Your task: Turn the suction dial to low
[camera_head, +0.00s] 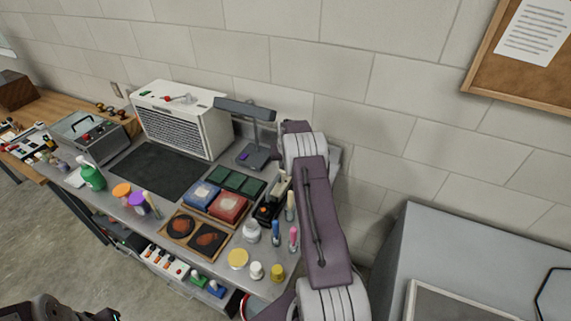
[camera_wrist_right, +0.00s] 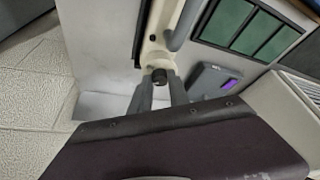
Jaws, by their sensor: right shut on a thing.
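In the right wrist view, my right gripper (camera_wrist_right: 158,92) is shut on a small dark round knob (camera_wrist_right: 158,75), which looks like the suction dial. It sits against a beige body (camera_wrist_right: 165,25) with a black edge and a grey handle. No setting marks can be read. In the head view my right arm rises in front of the bench's right end and hides its gripper and the dial. A dark part of my left arm shows at the bottom left, with its fingers not clear.
A white grilled box (camera_head: 180,120) and a lamp (camera_head: 255,155) stand at the bench's back. Green (camera_head: 238,182), blue (camera_head: 201,194) and red (camera_head: 229,206) trays lie close by. Several jars and bottles crowd the front right. A black mat (camera_head: 160,172) is clear.

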